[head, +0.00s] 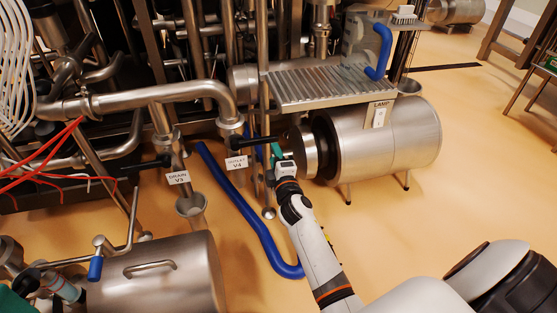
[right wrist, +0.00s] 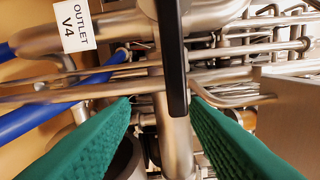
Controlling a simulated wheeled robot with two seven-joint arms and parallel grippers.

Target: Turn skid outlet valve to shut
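The outlet valve carries a white OUTLET V4 tag (head: 236,162); the tag also shows in the right wrist view (right wrist: 76,25). Its black lever (head: 252,140) points sideways to the right from the pipe in the head view. My right gripper (head: 277,152) is at the lever's free end. In the right wrist view the black lever (right wrist: 172,50) runs between the two green fingers (right wrist: 161,97). They are apart, with a clear gap on the left; whether the right finger touches the lever I cannot tell. I cannot make out my left gripper in these views.
The drain valve V3 (head: 160,162), with its own black lever, is to the left. A steel cylinder (head: 390,145) lies close to the right of my right gripper. A blue hose (head: 250,215) runs below. The orange floor (head: 480,170) at right is open.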

